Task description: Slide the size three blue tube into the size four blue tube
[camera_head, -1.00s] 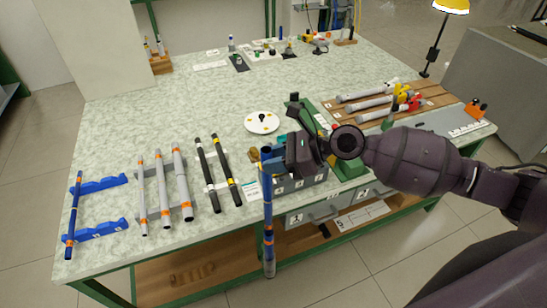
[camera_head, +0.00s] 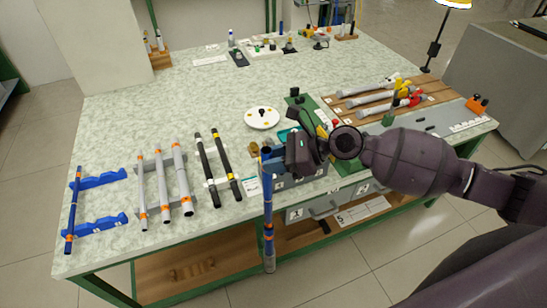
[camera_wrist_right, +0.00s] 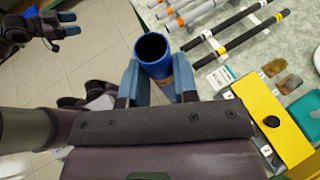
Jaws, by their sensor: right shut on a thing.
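My right gripper (camera_head: 272,156) is shut on a wide blue tube (camera_head: 267,206) near its top end. The tube hangs upright in front of the table's front edge, with orange bands lower down. In the right wrist view the tube's open, hollow upper end (camera_wrist_right: 151,47) shows between the two fingers. A thinner blue tube (camera_head: 74,205) with orange bands lies across blue stands (camera_head: 100,180) at the table's left end. I cannot read a size on either tube. My left gripper (camera_wrist_right: 62,25) shows only in the right wrist view, apart from the held tube; its opening is unclear.
Grey tubes (camera_head: 163,185) with orange bands and black rods (camera_head: 219,165) lie on racks left of the held tube. A round white plate (camera_head: 262,124) sits farther back. Floor below the tube looks clear.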

